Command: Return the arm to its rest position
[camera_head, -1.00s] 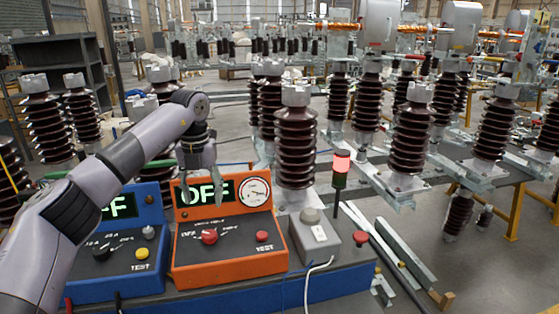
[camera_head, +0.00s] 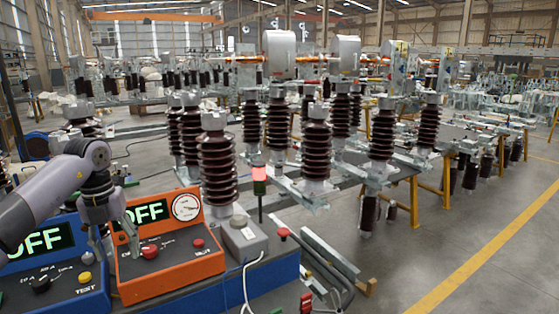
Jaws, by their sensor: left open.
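My left arm comes in from the left edge. My left gripper (camera_head: 107,240) hangs open and empty, fingers down, in front of the gap between the two test boxes. The orange box (camera_head: 160,280) shows OFF on its display, with a dial gauge, a red knob and a red button. The blue box (camera_head: 75,300) at the lower left also shows OFF, with a black knob and a yellow button. Whether the fingers touch either box cannot be told. My right gripper is not in view.
A grey switch box (camera_head: 243,240) and a lit red signal lamp (camera_head: 259,174) stand right of the orange box. Brown ribbed insulators (camera_head: 217,165) stand behind. Metal bars (camera_head: 330,255) lie at the right. Open floor (camera_head: 440,240) with a yellow line spreads at the right.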

